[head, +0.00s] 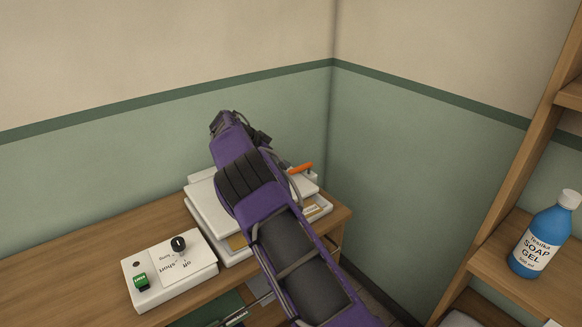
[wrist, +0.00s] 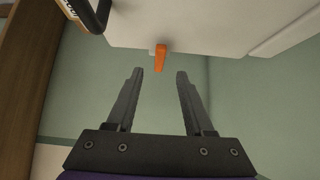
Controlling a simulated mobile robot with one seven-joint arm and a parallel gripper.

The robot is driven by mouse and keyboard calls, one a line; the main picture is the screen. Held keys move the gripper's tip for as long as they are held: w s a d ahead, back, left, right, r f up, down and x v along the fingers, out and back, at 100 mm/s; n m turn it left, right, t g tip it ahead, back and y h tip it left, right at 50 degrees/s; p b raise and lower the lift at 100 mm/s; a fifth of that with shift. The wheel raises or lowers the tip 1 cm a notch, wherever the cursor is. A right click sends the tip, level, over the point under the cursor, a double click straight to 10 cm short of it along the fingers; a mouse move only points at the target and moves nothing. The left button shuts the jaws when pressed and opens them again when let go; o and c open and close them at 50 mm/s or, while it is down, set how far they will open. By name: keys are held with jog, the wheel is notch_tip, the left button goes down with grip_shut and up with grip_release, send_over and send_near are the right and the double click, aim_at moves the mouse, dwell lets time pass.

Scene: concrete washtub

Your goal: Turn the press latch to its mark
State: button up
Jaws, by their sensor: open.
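The press (head: 203,213) is a white, flat-topped unit on the wooden bench, partly hidden behind my arm in the head view. An orange latch lever (head: 301,168) sticks out at its far right side. In the wrist view the orange latch (wrist: 161,58) hangs at the edge of the white press body (wrist: 190,25). My gripper (wrist: 159,74) is open and empty, with one dark finger on each side of the latch's line. The latch tip appears just beyond the fingertips; I see no contact. The mark cannot be made out.
A white control box (head: 170,270) with a black knob and green switch stands left of the press on the bench (head: 90,258). Green walls meet behind the press. A wooden shelf (head: 500,262) with a blue soap bottle (head: 543,238) stands at right.

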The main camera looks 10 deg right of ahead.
aim_at(295, 169)
jog(key=x, duration=0.6)
jog(key=shift+w+d+f, duration=0.1)
jog(key=shift+d+f, duration=0.1)
jog(key=shift+f, duration=0.15)
grip_shut()
jog(key=shift+r, duration=0.1)
dwell(1.0)
